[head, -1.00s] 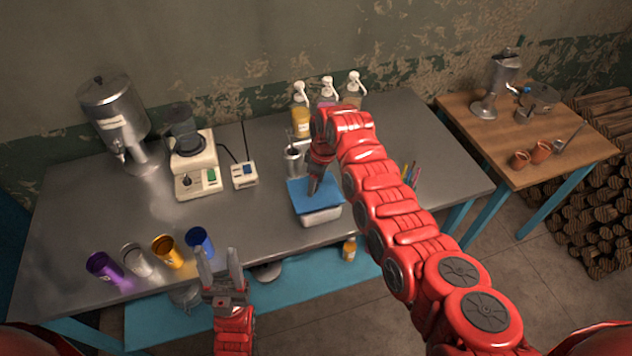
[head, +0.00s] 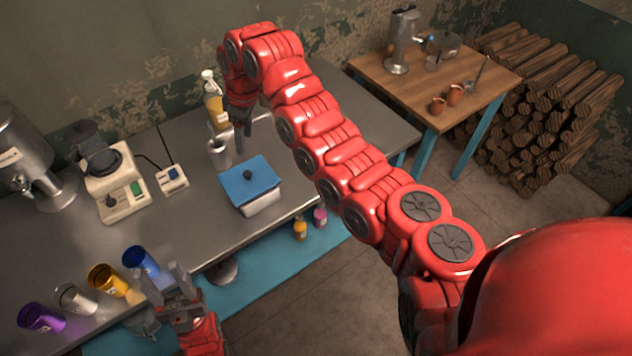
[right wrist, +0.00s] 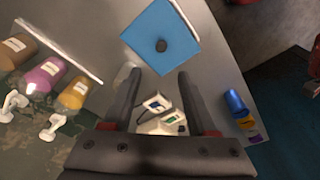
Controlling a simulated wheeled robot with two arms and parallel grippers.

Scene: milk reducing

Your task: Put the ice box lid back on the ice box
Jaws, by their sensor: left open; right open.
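The ice box (head: 262,204) is a white box on the grey table, near its front edge. Its blue lid (head: 250,181) with a dark round knob lies on top of it; it looks level, but I cannot tell if it is fully seated. The lid (right wrist: 160,36) also shows in the right wrist view, ahead of the fingers. My right gripper (head: 241,145) is open and empty, above the table behind the lid and apart from it. In the right wrist view its two fingers (right wrist: 162,95) are spread. My left gripper (head: 170,285) is open and empty at the table's front edge.
Several metal cups, including a blue cup (head: 140,262), stand along the front edge near my left gripper. A blender (head: 108,175) is at left.

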